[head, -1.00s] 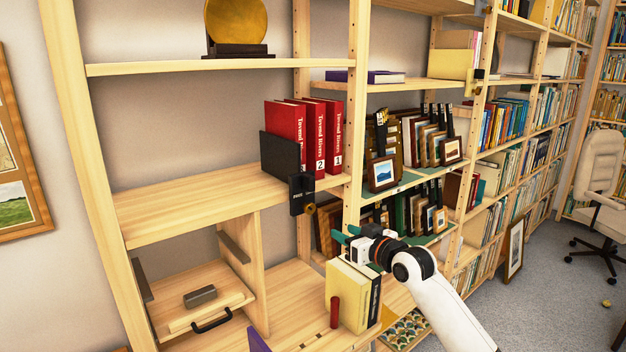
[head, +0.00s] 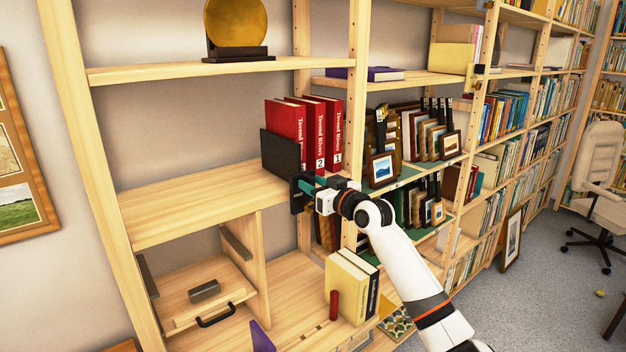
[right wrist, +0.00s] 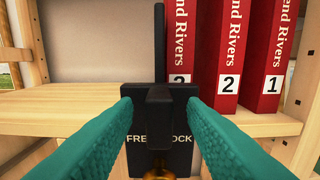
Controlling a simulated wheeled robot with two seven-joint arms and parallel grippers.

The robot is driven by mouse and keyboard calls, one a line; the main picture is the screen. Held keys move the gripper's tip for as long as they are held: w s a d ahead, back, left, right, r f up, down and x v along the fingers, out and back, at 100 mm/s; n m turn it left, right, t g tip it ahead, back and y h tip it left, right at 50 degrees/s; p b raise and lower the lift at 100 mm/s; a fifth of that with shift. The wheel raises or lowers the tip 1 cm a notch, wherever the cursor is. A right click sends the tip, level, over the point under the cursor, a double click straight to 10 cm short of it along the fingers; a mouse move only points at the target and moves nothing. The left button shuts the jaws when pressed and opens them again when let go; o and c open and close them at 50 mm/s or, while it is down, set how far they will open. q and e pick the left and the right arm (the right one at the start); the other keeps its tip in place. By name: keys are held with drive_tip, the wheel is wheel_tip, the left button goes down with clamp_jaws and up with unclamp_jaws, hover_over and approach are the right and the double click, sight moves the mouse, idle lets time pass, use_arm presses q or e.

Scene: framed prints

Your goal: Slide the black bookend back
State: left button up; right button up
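The black bookend (head: 280,153) stands upright on the middle shelf, against the left side of several red books (head: 318,130). Its front part, a black plate with white lettering and a raised block, faces me at the shelf's front edge; in the right wrist view this plate (right wrist: 184,150) is in the centre, with a brass knob partly visible below. My right gripper (head: 306,186) is at that plate. Its two teal fingers are apart, one on each side of the raised block (right wrist: 159,108); contact is not clear. My left gripper is not in view.
The shelf (head: 190,208) left of the bookend is bare. A wooden shelf post (head: 355,110) stands right of the red books. Below are cream and black books (head: 350,285) and a wooden drawer box (head: 205,300). Framed prints (head: 383,168) stand to the right.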

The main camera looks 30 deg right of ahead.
drive_tip(key=shift+w, duration=0.35)
clamp_jaws()
drive_tip(key=shift+a, duration=0.15)
